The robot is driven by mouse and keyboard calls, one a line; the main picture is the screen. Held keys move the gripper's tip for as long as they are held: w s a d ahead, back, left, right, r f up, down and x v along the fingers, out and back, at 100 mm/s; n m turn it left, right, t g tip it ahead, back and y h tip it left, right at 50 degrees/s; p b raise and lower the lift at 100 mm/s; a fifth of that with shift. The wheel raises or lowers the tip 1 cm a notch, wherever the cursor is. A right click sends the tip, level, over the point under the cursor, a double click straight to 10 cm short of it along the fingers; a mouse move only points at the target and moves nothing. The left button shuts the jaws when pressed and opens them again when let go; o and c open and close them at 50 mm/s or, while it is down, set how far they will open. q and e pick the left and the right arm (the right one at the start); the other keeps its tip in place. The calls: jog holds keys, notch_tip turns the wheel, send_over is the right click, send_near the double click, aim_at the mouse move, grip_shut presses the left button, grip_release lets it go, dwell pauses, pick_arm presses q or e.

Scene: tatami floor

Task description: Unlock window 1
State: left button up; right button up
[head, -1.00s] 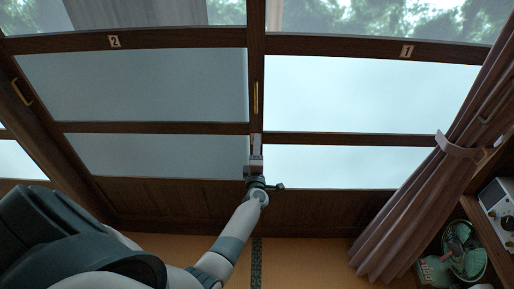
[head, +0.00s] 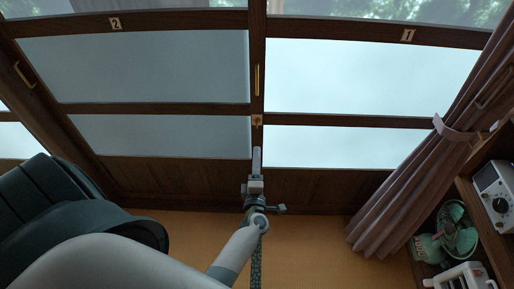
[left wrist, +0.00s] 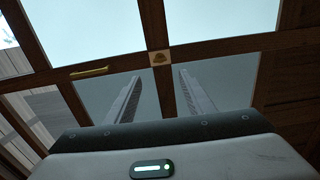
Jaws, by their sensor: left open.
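Window 1 (head: 372,80) is the bright right-hand panel in the head view, marked by a "1" label (head: 408,36). A small brass lock (head: 257,120) sits on the dark stile between the two windows, below a long brass pull (head: 257,80). In the left wrist view the lock (left wrist: 159,58) shows above and between my fingers, and the pull (left wrist: 90,71) lies to its left. My left gripper (head: 257,150) is below the lock in the head view, apart from it. Its two fingers stand apart and hold nothing (left wrist: 158,95). My right gripper is not in view.
Window 2 (head: 135,70) with its "2" label (head: 116,24) is at left. A tied curtain (head: 420,160) hangs at right, beside a shelf holding a green fan (head: 458,238) and a white-faced device (head: 497,195). The tatami floor (head: 310,250) in front is clear.

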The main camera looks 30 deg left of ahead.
pick_arm(q)
jog(key=shift+v, duration=0.9)
jog(key=s+d+f+m+g+h+b, duration=0.1)
jog(key=s+d+f+m+h, duration=0.25)
jog(key=f, duration=0.45)
jog(key=s+d+f+m+g+h+b, duration=0.15)
jog(key=d+f+m, duration=0.3)
jog(key=f, duration=0.45)
jog(key=s+d+f+m+h, duration=0.3)
jog(key=s+f+m+h, duration=0.15)
jog(key=f, duration=0.35)
jog(key=s+d+f+m+g+h+b, duration=0.15)
jog(key=s+f+m+g, duration=0.45)
jog(key=s+f, duration=0.85)
jog(key=s+a+f+m+g, duration=0.2)
jog(key=s+f, duration=0.1)
jog(key=s, duration=0.5)
jog(key=s+a+f+m+g+y+b, duration=0.1)
jog(key=s+f+m, duration=0.2)
jog(key=s, duration=0.5)
jog(key=s+a+f+m+g+b, duration=0.1)
jog(key=s+a+f+m+g, duration=0.1)
jog(key=s, duration=0.6)
notch_tip(320, 180, down, 3)
jog(key=shift+a+r+m+g, duration=0.2)
jog(key=shift+a+m+g, duration=0.15)
jog(key=shift+m, duration=0.3)
jog(key=shift+d, duration=0.1)
